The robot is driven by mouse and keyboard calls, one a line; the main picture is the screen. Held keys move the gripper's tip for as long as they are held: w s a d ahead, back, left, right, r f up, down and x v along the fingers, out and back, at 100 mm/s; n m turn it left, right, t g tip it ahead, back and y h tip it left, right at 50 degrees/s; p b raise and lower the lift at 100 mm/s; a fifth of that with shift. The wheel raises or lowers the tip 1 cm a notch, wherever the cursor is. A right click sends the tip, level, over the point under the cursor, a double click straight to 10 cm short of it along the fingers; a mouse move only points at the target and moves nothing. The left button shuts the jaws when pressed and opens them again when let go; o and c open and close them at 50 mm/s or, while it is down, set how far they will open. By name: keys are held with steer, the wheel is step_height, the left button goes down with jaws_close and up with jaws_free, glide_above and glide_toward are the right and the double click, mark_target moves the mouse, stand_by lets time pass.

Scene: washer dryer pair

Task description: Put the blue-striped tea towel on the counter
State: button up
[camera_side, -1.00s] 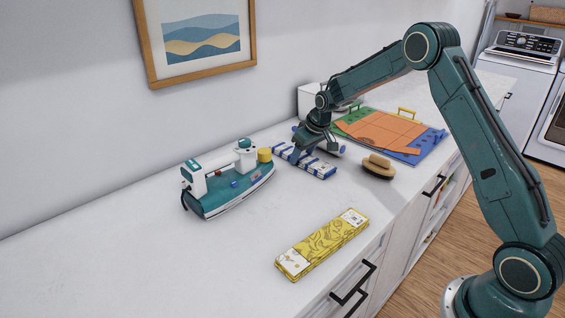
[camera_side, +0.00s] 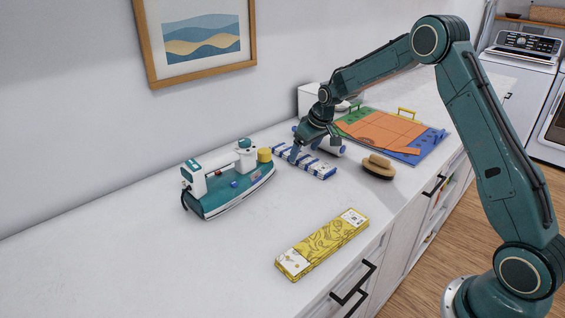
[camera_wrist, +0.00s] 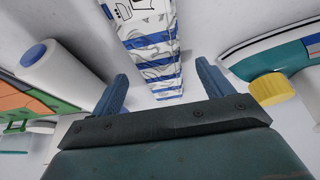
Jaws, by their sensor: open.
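The blue-striped tea towel (camera_side: 312,165) lies folded flat on the white counter (camera_side: 240,248), between the iron and the brush. It also shows in the wrist view (camera_wrist: 152,48), running from the top edge down to between my fingers. My gripper (camera_side: 296,156) is open over the left end of the towel, and partly hides it in the side view. In the wrist view my gripper's two fingers (camera_wrist: 162,88) stand apart, one on each side of the towel's near end. I cannot tell whether they touch it.
A teal iron (camera_side: 232,190) with a yellow cap stands left of the towel. A brush (camera_side: 377,166), a white roller with blue ends (camera_wrist: 62,72) and a colourful folding board (camera_side: 388,135) are close by. A yellow folded cloth (camera_side: 322,243) lies in front. The left counter is clear.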

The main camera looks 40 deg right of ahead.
steer(key=v, duration=1.1)
steer(key=shift+s+r, duration=0.2)
steer(key=shift+r, duration=0.1)
steer(key=s+a+r, duration=0.5)
steer(key=s, duration=0.3)
steer(key=s+a+r, duration=0.5)
steer(key=s, duration=0.4)
steer(key=s+a+f, duration=0.1)
steer(key=s+a, duration=0.1)
steer(key=s, duration=0.7)
steer(key=s+a+f+t, duration=0.1)
steer(key=s+a, duration=0.1)
steer(key=s, duration=0.7)
steer(key=shift+f, duration=0.4)
